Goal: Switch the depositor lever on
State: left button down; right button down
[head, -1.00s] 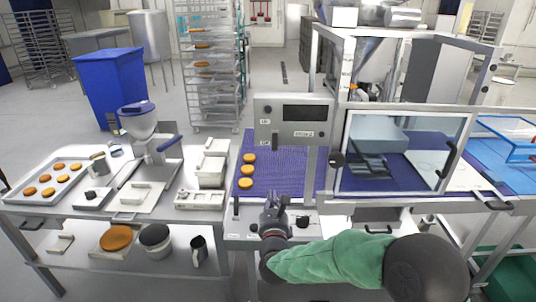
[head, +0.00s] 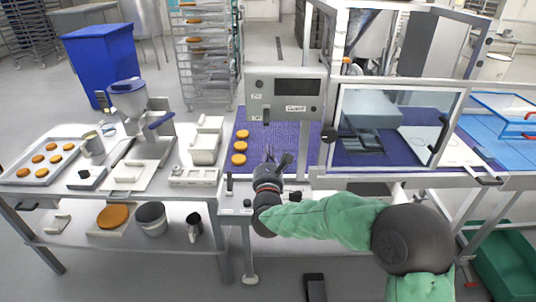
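The control panel (head: 285,92) is a grey box with a dark display, standing behind the blue belt. A small dark lever (head: 266,115) is on its left part, beside the lower of two small labels. My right gripper (head: 277,158) is over the front end of the belt, below and in front of the panel, apart from the lever. Its fingertips look spread, with nothing seen between them. The green-sleeved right arm comes in from the lower right. My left gripper is out of view.
Several orange rounds (head: 240,147) lie on the blue belt (head: 285,140), left of my gripper. A clear guard door (head: 392,125) in a metal frame stands to the right. A hopper machine (head: 130,100) and a tray of rounds (head: 42,160) are on the left table.

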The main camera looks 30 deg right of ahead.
aim_at(268, 120)
jog(key=w+d+r, duration=0.2)
jog(key=w+r, duration=0.1)
jog(key=r, duration=0.1)
jog(key=shift+w+d+r, duration=0.15)
jog(key=shift+w+r, duration=0.15)
jog(key=shift+w, duration=0.05)
jog(key=shift+r, duration=0.1)
dwell(0.5)
jog(key=r+g+y+p, duration=0.1)
jog(key=r+g+p, duration=0.1)
jog(key=p, duration=0.7)
jog(key=s+r+g+y+p, duration=0.1)
jog(key=g+p, duration=0.3)
jog(key=p, duration=0.5)
jog(key=s+a+r+g+y+p, duration=0.1)
jog(key=r+g+y+p, duration=0.1)
jog(key=p, duration=0.7)
jog(key=shift+a+r+g+y, duration=0.1)
jog(key=shift+r+g+y, duration=0.3)
jog(key=shift+r+y, duration=0.1)
jog(key=shift+f, duration=0.4)
jog(key=shift+r+p, duration=0.5)
jog(key=shift+r, duration=0.35)
